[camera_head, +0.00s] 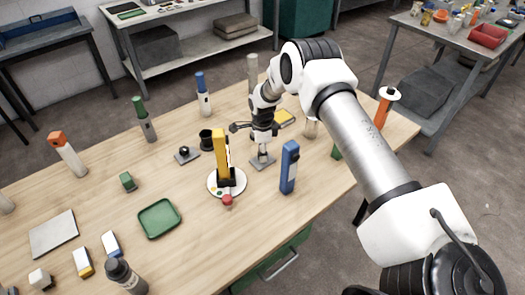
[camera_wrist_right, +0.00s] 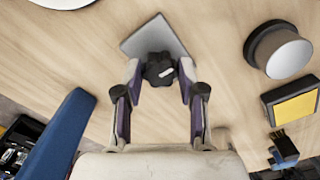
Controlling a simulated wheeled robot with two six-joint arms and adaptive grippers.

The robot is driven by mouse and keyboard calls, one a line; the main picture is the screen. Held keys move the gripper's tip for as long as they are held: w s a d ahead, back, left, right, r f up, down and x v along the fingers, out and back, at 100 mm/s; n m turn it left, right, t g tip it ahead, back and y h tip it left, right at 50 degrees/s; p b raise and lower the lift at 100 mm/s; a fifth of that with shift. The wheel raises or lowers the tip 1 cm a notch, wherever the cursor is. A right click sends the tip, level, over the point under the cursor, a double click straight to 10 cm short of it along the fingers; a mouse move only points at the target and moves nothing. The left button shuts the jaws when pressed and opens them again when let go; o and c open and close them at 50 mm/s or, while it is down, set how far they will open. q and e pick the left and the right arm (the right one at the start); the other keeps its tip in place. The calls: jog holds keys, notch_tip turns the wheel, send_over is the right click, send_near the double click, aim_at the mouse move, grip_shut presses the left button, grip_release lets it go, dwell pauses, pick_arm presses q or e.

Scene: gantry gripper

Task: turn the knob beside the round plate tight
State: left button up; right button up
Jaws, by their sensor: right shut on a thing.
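The knob (camera_wrist_right: 158,70) is black and lobed, with a white mark on top. It stands on a square grey base plate (camera_wrist_right: 147,37); the base also shows in the head view (camera_head: 262,162). The white round plate (camera_head: 212,184) lies to the left of that base and carries a yellow upright piece (camera_head: 221,155). Its edge shows at the top left of the wrist view (camera_wrist_right: 65,2). My right gripper (camera_head: 263,148) points down over the base. In the wrist view its fingers (camera_wrist_right: 160,76) are shut on the knob from both sides. My left gripper is not in view.
A blue box (camera_head: 289,168) stands close to the right of the base. A second dark knob on a plate (camera_head: 185,153) and a black cup (camera_head: 206,139) are to the left. A yellow-topped block (camera_head: 285,117) lies behind. A green tray (camera_head: 159,219) lies at front left.

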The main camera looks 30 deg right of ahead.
jog(key=shift+s+f, duration=0.15)
jog(key=shift+f, duration=0.05)
jog(key=o, duration=1.1)
jog(key=shift+r, duration=0.1)
jog(key=shift+r, duration=0.25)
notch_tip(320, 180, up, 11)
jog(key=shift+r, duration=0.2)
